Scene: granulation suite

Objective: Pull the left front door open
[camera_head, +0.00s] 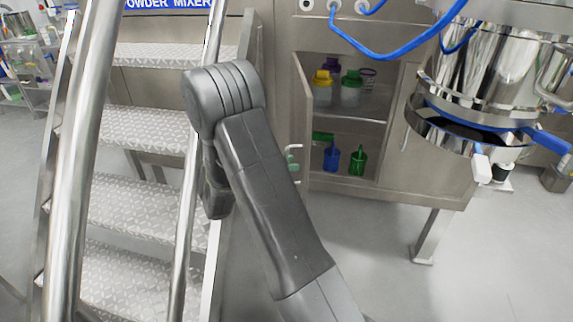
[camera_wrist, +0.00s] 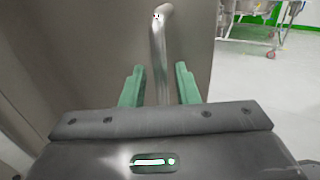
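The left front door (camera_head: 300,110) of the steel cabinet stands swung outward and shows nearly edge-on in the head view. Its grey panel (camera_wrist: 95,50) fills much of the wrist view. A bent metal bar handle (camera_wrist: 159,50) on it runs down between the green fingers of my gripper (camera_wrist: 160,86). The fingers are apart, with a gap visible on each side of the bar. In the head view my gripper (camera_head: 293,158) is small, at the door's lower left, partly hidden by my arm.
The open cabinet shows shelves with several coloured-cap bottles (camera_head: 350,88). The right door (camera_head: 425,150) is closed. Metal steps with handrails (camera_head: 135,130) stand close on the left. A steel vessel (camera_head: 490,75) with blue hoses hangs at the right. Floor in front of the cabinet is clear.

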